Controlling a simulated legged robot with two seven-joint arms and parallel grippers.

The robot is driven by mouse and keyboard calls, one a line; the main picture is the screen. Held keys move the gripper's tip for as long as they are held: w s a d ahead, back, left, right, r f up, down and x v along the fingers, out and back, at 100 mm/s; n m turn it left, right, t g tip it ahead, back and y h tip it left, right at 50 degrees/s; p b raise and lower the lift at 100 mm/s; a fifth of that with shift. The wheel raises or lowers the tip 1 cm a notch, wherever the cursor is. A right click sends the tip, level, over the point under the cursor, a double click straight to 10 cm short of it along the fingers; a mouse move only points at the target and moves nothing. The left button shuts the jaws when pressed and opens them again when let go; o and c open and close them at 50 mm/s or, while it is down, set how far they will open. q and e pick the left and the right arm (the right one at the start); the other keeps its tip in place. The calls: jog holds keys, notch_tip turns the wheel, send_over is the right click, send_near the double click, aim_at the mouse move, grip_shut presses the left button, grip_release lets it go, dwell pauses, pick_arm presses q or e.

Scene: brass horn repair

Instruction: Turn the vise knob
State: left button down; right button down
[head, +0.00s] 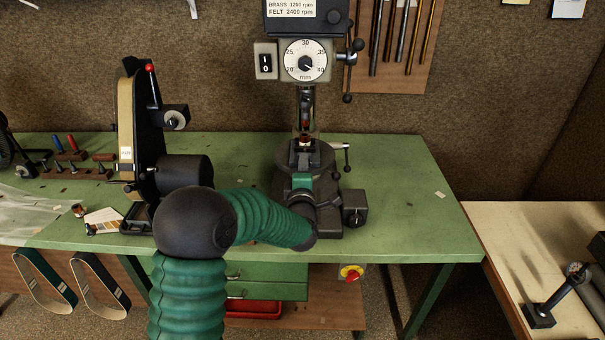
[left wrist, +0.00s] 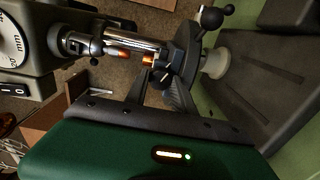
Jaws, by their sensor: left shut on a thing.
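The small dark vise (head: 305,157) sits on the round table of the drill press, below the spindle. My left gripper (head: 302,172) reaches it from the front, its green body hiding the vise's near side. In the left wrist view the gripper's dark fingers (left wrist: 160,88) close on the black vise knob (left wrist: 166,74); the exact contact is partly hidden. A copper-coloured piece (left wrist: 148,60) shows at the vise, with an orange-tipped tool (left wrist: 117,54) in the spindle facing it across a gap. My right gripper is in neither view.
The drill press head (head: 306,62) stands above the vise, with lever handles at its right. A belt sander (head: 128,140) stands left of my arm on the green bench (head: 395,180). The bench's right part is mostly clear. A pale table (head: 520,250) stands at right.

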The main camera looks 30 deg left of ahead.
pick_arm(q)
jog(key=shift+d+f+m+b, duration=0.2)
jog(key=shift+m+b, duration=0.1)
jog(key=shift+m, duration=0.35)
jog(key=shift+d+f+m+b, duration=0.1)
jog(key=shift+f+m+b, duration=0.15)
jog(key=shift+m, duration=0.4)
jog(key=c, duration=1.3)
grip_release()
jog(key=shift+c, duration=0.2)
jog(key=shift+o, duration=1.4)
jog(key=shift+w+r, duration=0.1)
jog(key=shift+r, duration=0.1)
jog(key=shift+r, duration=0.1)
